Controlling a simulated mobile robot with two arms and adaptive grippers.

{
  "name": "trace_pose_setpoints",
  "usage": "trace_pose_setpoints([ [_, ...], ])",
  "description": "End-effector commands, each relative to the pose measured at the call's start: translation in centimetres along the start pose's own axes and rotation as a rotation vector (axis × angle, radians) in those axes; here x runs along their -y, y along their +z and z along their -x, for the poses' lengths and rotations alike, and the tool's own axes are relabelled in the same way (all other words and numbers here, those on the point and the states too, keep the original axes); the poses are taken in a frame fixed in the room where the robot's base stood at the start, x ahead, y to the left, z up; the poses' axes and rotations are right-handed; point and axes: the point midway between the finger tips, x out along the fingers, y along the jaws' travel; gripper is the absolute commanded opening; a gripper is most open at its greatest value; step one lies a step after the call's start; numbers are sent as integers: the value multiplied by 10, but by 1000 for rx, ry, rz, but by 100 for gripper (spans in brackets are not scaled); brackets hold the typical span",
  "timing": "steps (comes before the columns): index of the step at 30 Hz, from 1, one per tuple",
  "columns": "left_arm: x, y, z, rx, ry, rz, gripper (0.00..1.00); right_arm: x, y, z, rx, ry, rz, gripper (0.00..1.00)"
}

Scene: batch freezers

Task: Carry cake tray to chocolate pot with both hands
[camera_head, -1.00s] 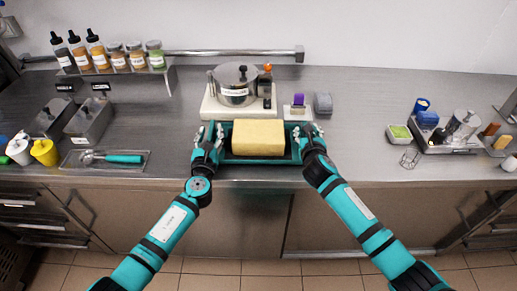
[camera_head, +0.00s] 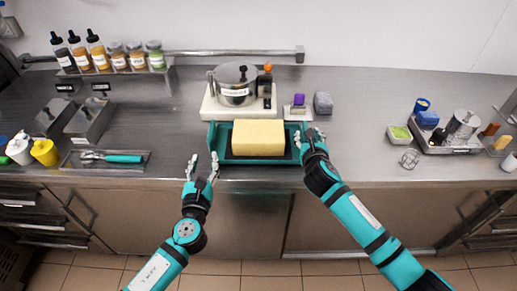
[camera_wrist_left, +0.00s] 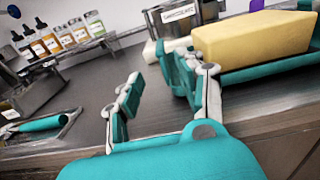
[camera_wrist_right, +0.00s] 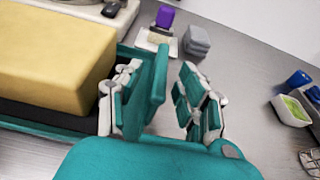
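The teal cake tray (camera_head: 212,140) sits on the steel counter with a yellow block of cake (camera_head: 258,137) in it. Directly behind it is the steel chocolate pot (camera_head: 236,88) with a lid, on a white base. My left gripper (camera_head: 201,168) is open and empty, in front of the tray's left end; its spread fingers also show in the left wrist view (camera_wrist_left: 165,100). My right gripper (camera_head: 307,138) is at the tray's right end. In the right wrist view, its open fingers (camera_wrist_right: 155,98) stand on either side of the tray's end wall, with a gap on the outer side.
A purple-topped item (camera_head: 298,103) and a grey block (camera_head: 323,103) stand behind the tray's right end. A scoop tray (camera_head: 140,168) lies at left, below a bottle rack (camera_head: 118,72). A green-filled dish (camera_head: 399,134) and wire stand (camera_head: 409,158) are at right. Counter between is clear.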

Motion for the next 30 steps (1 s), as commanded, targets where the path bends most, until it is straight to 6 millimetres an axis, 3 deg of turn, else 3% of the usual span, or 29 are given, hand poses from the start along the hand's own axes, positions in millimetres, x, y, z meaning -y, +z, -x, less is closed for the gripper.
trace_pose_setpoints([
  [6,0,0,0,0,0,0,39,0,0,46,0,2,1,39],
  [13,0,0,0,0,0,1,39,0,0,82,0,1,1,39],
  [18,0,0,0,0,0,1,39,0,0,91,0,0,1,39],
  [30,0,0,0,0,0,1,39,0,0,92,0,0,0,39],
])
